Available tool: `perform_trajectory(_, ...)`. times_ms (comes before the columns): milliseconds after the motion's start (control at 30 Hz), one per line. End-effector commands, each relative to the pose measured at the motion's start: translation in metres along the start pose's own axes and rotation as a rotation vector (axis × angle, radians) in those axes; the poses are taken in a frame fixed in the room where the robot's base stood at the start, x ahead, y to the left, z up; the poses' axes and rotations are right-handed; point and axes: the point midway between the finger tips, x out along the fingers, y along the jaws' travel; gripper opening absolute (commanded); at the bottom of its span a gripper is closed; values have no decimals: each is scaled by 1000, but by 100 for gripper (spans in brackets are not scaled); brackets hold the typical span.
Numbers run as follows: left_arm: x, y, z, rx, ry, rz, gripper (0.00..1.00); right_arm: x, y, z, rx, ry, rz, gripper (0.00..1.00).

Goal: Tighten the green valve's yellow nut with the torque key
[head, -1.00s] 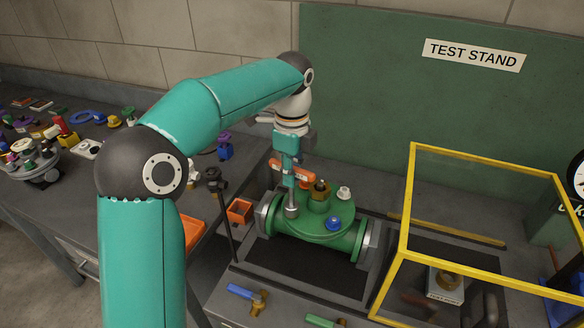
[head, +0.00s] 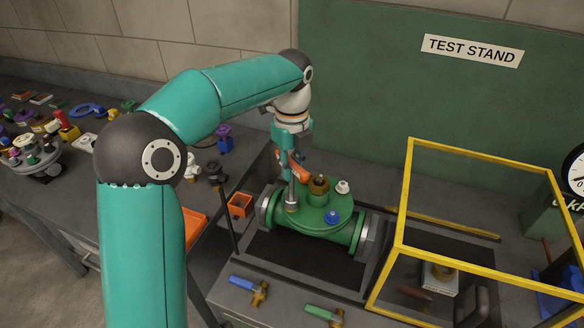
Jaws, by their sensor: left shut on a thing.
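The green valve (head: 310,232) lies in the middle of the test stand, with a flat green top cover. A blue nut (head: 332,216), a white nut (head: 342,187) and a brass centre fitting (head: 319,184) show on the cover. The torque key has an orange handle (head: 298,166) and a grey shaft and socket (head: 291,197). My left gripper (head: 288,156) is shut on the key from above. The key stands upright, its socket down at the cover's left side. No yellow nut shows; the socket hides that spot. My right gripper is not in view.
A yellow-framed clear guard (head: 403,215) stands to the right of the valve. A blue-handled tap (head: 258,290) and a green-handled tap (head: 325,315) lie in front. An orange bin (head: 240,206) and a dark upright lever (head: 226,210) stand left. Parts clutter the left bench.

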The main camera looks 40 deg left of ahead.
Motion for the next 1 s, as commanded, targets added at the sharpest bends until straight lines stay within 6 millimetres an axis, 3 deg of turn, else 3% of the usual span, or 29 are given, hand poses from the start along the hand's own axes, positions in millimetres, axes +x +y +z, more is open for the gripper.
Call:
perform_trajectory(467, -14, 0, 1, 0, -3, -3, 0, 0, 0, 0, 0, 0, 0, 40)
perform_trajectory(1000, -60, 0, 0, 0, -2, -2, 0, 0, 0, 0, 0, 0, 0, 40)
